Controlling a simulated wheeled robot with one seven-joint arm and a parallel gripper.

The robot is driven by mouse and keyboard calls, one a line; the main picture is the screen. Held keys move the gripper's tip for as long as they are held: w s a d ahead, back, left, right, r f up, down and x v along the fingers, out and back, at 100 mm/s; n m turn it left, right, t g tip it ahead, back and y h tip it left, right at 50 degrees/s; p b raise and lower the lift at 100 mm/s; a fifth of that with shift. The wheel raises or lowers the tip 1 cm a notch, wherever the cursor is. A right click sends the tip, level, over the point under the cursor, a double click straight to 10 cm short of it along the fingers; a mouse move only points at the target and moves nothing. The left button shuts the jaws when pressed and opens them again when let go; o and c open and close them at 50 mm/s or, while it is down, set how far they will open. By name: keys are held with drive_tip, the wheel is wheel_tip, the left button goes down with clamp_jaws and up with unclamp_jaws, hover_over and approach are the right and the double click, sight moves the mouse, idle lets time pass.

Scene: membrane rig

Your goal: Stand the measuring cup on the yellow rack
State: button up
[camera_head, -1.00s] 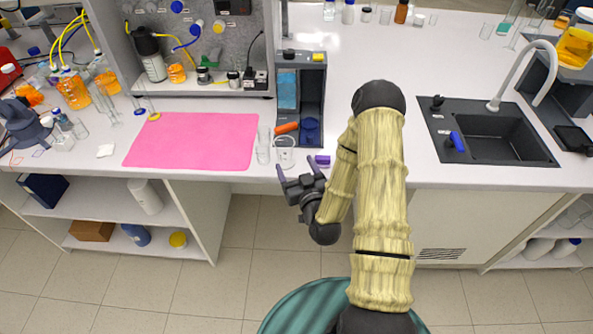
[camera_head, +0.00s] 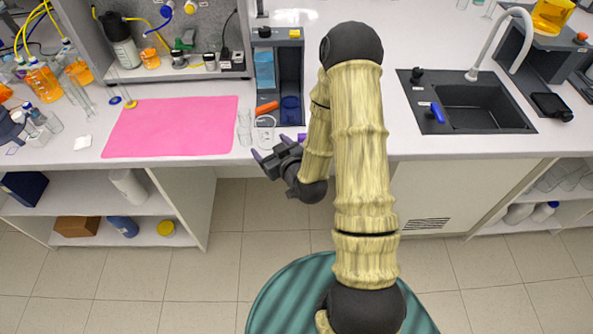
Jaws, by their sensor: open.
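A clear glass vessel (camera_head: 265,122), which looks like the measuring cup, stands near the front edge of the white bench, just right of the pink mat. It is small here, and its markings cannot be read. My gripper (camera_head: 271,148) is open and empty, with its purple-tipped fingers spread at the bench's front edge. It is just in front of the vessel, apparently not around it. I cannot make out a yellow rack in this view.
Clear glassware (camera_head: 244,127) stands close left of the vessel. Behind it is a dark open-fronted unit (camera_head: 291,70) with an orange item (camera_head: 267,107) in front. The pink mat (camera_head: 175,127) is bare. A black sink (camera_head: 480,105) is at right. Bench between unit and sink is mostly clear.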

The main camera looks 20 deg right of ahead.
drive_tip(key=s+r+m+g+h, duration=0.1)
drive_tip(key=s+r+g, duration=0.2)
drive_tip(key=s, duration=0.3)
drive_tip(key=s+d+r+m+g+h, duration=0.1)
drive_tip(key=s+r+g, duration=0.2)
drive_tip(key=s+g, duration=0.2)
drive_tip(key=s+r+m+g, duration=0.1)
drive_tip(key=s+r+g, duration=0.3)
drive_tip(key=s, duration=0.3)
drive_tip(key=shift+s+d+h, duration=0.15)
drive_tip(key=shift+s+h, duration=0.25)
